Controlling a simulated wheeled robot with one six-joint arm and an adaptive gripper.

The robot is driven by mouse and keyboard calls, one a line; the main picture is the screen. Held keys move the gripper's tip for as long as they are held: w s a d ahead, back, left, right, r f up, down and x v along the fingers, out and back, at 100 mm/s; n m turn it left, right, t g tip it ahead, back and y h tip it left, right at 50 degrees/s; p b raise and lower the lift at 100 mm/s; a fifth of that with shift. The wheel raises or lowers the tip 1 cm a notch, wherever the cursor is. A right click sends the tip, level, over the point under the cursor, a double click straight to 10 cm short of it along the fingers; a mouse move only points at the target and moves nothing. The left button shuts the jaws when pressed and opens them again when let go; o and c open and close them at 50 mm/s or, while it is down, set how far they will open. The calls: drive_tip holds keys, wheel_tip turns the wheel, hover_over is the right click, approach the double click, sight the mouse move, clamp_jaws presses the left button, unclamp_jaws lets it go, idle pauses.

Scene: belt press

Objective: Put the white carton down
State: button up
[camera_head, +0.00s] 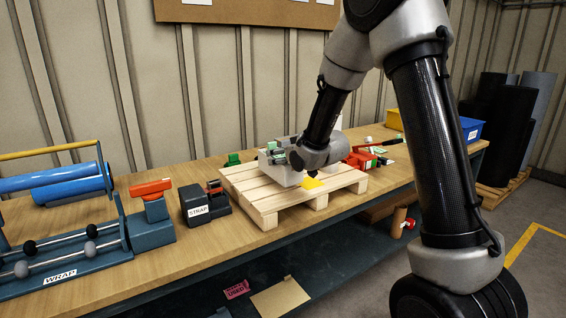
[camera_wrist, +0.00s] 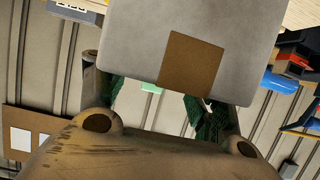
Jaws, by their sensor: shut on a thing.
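The white carton (camera_head: 284,176) is at the middle of the wooden pallet (camera_head: 255,204) in the head view, at or just above its slats; I cannot tell if it touches. My wrist covers its right part. In the wrist view the carton (camera_wrist: 135,45) fills the upper middle as a pale face with a brown square patch. My gripper (camera_wrist: 160,100) is shut on the carton, its dark green finger pads showing at the carton's lower edge. In the head view much of my gripper (camera_head: 287,148) is hidden behind my wrist.
A yellow patch (camera_head: 313,184) lies on the pallet right of the carton. The strap tool (camera_head: 205,205) and blue wrap stand (camera_head: 150,232) are to the left. Red tools (camera_head: 362,160) and a blue bin (camera_head: 470,129) are to the right.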

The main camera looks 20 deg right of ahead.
drive_tip(key=shift+f, duration=1.05)
drive_tip(key=shift+f, duration=0.15)
drive_tip(key=o, duration=1.5)
